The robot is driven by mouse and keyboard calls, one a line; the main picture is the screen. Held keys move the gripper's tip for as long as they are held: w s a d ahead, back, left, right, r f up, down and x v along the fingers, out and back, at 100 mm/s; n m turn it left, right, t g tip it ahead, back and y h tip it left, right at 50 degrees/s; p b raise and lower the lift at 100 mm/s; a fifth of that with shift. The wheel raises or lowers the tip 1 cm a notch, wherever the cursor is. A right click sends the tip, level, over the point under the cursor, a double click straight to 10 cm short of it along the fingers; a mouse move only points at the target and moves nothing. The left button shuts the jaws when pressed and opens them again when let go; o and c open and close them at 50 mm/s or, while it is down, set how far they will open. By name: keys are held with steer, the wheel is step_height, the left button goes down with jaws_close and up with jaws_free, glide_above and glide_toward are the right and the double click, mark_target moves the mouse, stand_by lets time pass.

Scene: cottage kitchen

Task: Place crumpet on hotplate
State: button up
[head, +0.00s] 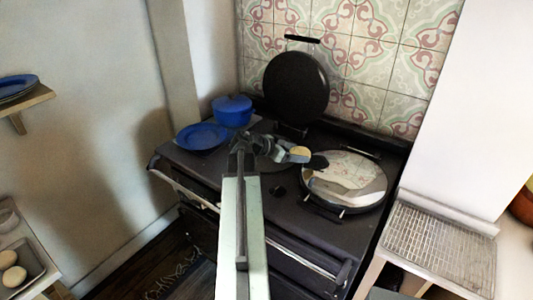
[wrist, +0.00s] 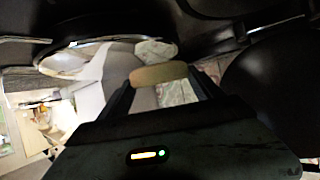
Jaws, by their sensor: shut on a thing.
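The crumpet (head: 299,152) is a small pale tan round, held above the range top. In the wrist view the crumpet (wrist: 158,74) sits edge-on between the two dark fingers. My gripper (head: 308,157) is shut on it; the fingertips also show in the wrist view (wrist: 160,88). The range (head: 290,217) is dark. Its left round lid (head: 297,88) stands raised against the tiles. The hotplate (head: 268,162) under that lid is mostly hidden by my arm and gripper. The right lid (head: 345,180) is shiny and down, just right of my gripper.
A blue pot (head: 232,110) and a blue plate (head: 202,136) stand at the range's back left. A rail (head: 183,186) runs along the front. A wire rack (head: 440,245) lies on the counter to the right. Eggs (head: 13,277) sit in a tray at lower left.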

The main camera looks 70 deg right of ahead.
steer(key=w+a+f+n+t+h+b, duration=0.1)
steer(key=w, duration=0.2)
steer(key=w+a+f+n+t+b, duration=0.1)
steer(key=w, duration=0.3)
steer(key=w+a+f+n+t+h+b, duration=0.1)
steer(key=w+a+f, duration=0.1)
steer(key=w, duration=0.1)
steer(key=shift+w+f+n+h, duration=0.1)
steer(key=shift+w+n+h, duration=0.05)
steer(key=shift+n+h, duration=0.2)
steer(key=shift+w+t, duration=0.15)
steer(key=shift+t, duration=0.15)
steer(key=w+d, duration=0.1)
steer(key=d, duration=0.3)
steer(key=w+d+b, duration=0.1)
steer(key=w+d, duration=0.1)
steer(key=d, duration=0.3)
steer(key=w+d+f, duration=0.1)
steer(key=w+d, duration=0.1)
steer(key=d, duration=0.3)
steer(key=shift+w+d+f, duration=0.1)
steer(key=shift+d, duration=0.1)
